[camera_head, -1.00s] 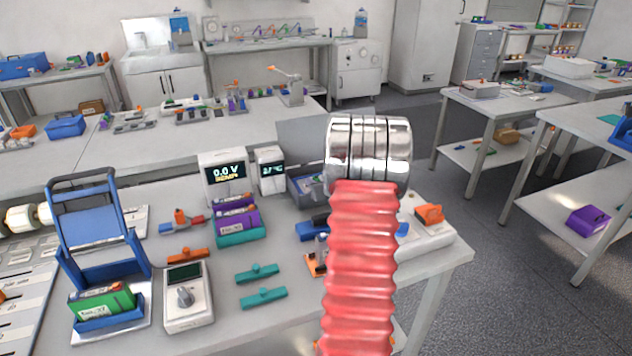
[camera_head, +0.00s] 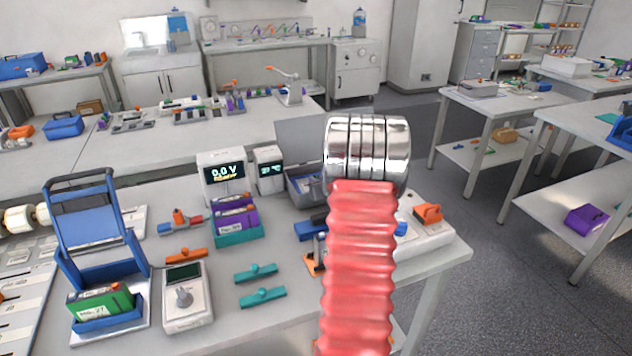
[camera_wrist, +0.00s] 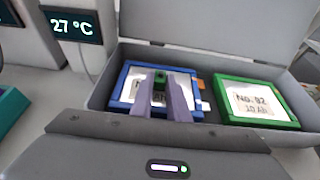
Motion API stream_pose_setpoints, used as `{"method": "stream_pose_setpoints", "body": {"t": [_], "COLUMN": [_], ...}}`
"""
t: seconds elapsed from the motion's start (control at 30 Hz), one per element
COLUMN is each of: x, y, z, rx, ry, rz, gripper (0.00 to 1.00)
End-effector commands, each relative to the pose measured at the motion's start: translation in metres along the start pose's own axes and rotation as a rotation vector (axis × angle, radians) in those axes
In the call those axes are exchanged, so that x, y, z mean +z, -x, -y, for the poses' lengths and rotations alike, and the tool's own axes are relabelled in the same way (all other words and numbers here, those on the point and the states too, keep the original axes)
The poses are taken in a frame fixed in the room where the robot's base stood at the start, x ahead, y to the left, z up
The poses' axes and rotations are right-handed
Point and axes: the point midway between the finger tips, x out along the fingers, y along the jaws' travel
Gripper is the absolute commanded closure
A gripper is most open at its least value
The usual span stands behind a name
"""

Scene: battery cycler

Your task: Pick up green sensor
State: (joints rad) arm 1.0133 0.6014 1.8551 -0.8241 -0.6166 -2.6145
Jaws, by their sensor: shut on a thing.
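In the wrist view, my gripper (camera_wrist: 160,88) has its two grey-purple fingers closed on a small green sensor (camera_wrist: 159,76). Only a little green with a dark part shows between the fingertips; the rest of the sensor is hidden. The fingers stand in front of a blue-framed battery (camera_wrist: 124,92) with a white label, in an open grey case (camera_wrist: 128,48). I cannot tell how far the fingers are above it. In the head view my own arm hides the gripper and the sensor.
A green-framed battery labelled No. 82 (camera_wrist: 256,102) lies to the right in the case. A display reading 27 °C (camera_wrist: 72,27) stands at the left. In the head view, a handheld meter (camera_head: 187,298), teal clips (camera_head: 257,273) and a blue stand (camera_head: 92,240) occupy the bench.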

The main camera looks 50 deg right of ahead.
Motion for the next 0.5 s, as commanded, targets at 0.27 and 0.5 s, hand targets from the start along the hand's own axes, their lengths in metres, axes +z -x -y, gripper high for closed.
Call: {"method": "stream_pose_setpoints", "body": {"t": [0.27,0.5], "x": [0.024,0.063], "y": [0.009,0.026], "z": [0.0,0.0], "rx": [-0.001,0.0], "ry": [0.002,0.003], "rz": [0.004,0.005], "gripper": [1.0,1.0]}}
